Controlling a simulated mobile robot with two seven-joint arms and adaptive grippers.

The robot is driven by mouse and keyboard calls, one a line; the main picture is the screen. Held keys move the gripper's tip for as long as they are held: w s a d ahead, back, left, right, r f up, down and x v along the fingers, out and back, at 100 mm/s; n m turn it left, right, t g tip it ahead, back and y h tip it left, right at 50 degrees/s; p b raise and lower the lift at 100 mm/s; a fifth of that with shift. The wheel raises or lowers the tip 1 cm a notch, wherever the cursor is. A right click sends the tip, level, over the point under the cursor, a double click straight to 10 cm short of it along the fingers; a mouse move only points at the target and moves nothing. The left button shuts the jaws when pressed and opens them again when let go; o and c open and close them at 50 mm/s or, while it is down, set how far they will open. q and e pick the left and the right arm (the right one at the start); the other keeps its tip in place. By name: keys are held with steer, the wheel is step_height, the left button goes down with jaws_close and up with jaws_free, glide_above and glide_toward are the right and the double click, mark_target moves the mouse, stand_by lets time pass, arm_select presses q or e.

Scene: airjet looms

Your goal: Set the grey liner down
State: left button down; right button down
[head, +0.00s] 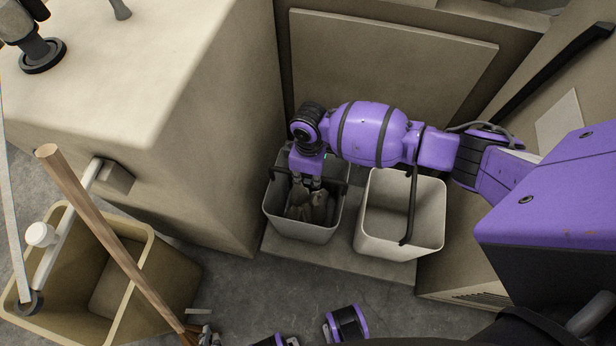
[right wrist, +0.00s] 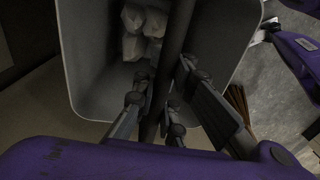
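The grey liner (head: 305,232) is an open grey bin with a dark bar handle and lumpy grey-beige contents. It stands upright beside a cream bin, over a low beige ledge. I cannot tell if its base touches the ledge. My right gripper (head: 308,184) reaches in from above at its handle. In the right wrist view, the fingers (right wrist: 166,72) close on both sides of the dark handle (right wrist: 176,45), with the liner (right wrist: 85,75) below. My left gripper (head: 205,337) shows only partly at the bottom edge, near a wooden pole; its fingers are too small to read.
The cream bin (head: 400,235) with its own dark handle stands close to the liner's right. A large beige machine housing (head: 200,120) is to the left. A yellowish bin (head: 150,285) and a wooden pole (head: 105,225) are at lower left. Grey floor (head: 250,290) is open in front.

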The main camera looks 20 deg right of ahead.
steer(key=c, duration=2.5)
jaws_free()
steer(key=shift+f, duration=0.15)
steer(key=o, duration=0.7)
steer(key=r, duration=0.4)
steer(key=r+p, duration=0.1)
steer(key=r, duration=0.3)
steer(key=r+p, duration=0.1)
steer(key=r, duration=0.3)
steer(key=shift+w+d+r, duration=0.15)
steer(key=shift+w+d, duration=0.1)
steer(key=shift+w, duration=0.15)
